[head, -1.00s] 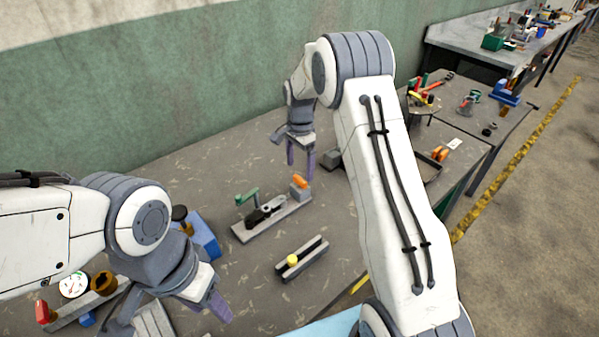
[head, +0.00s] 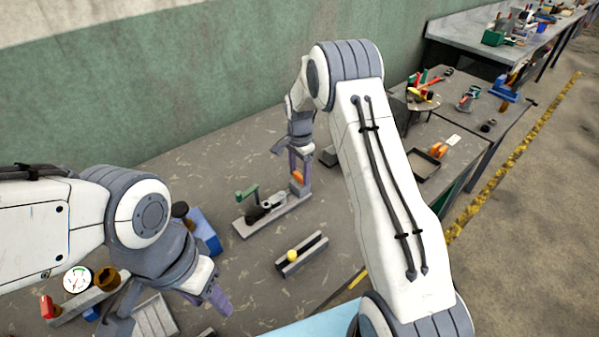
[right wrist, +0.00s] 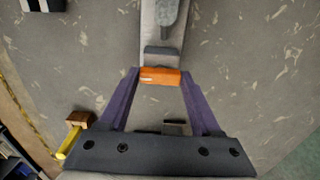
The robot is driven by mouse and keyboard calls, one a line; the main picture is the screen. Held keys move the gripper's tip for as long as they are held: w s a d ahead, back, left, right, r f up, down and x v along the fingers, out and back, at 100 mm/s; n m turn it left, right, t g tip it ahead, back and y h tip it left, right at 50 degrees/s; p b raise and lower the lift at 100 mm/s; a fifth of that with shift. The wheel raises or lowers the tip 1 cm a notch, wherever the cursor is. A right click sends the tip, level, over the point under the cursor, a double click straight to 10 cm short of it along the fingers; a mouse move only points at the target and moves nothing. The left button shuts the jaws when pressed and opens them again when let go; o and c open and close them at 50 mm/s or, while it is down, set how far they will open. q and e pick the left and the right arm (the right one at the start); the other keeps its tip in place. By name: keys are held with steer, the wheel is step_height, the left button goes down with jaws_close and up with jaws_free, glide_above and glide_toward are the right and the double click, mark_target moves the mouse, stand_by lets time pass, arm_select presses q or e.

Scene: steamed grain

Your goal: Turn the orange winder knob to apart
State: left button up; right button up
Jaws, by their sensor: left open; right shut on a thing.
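My right gripper (head: 300,172) is at the knob, pointing down. In the right wrist view the orange knob (right wrist: 160,76) lies between the purple fingertips, one at each end, and the gripper is shut on it. My left gripper (head: 203,306) is open and empty above the table's front left, apart from the fixture.
A grey slotted block with a yellow knob (head: 292,256) lies in front of the fixture. A blue block (head: 205,232) and a round gauge (head: 77,280) are at the left. A dark tray (head: 426,165) is at the right. The green wall (head: 150,90) rises behind.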

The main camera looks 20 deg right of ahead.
steer(key=n, duration=0.4)
steer(key=shift+n, duration=0.3)
steer(key=n, duration=0.4)
steer(key=shift+n+b, duration=0.3)
steer(key=shift+b, duration=0.1)
steer(key=n, duration=0.4)
steer(key=shift+r+n, duration=0.1)
steer(key=shift+n, duration=0.2)
steer(key=shift+w+n, duration=0.1)
steer(key=shift+n, duration=2)
steer(key=o, duration=1.4)
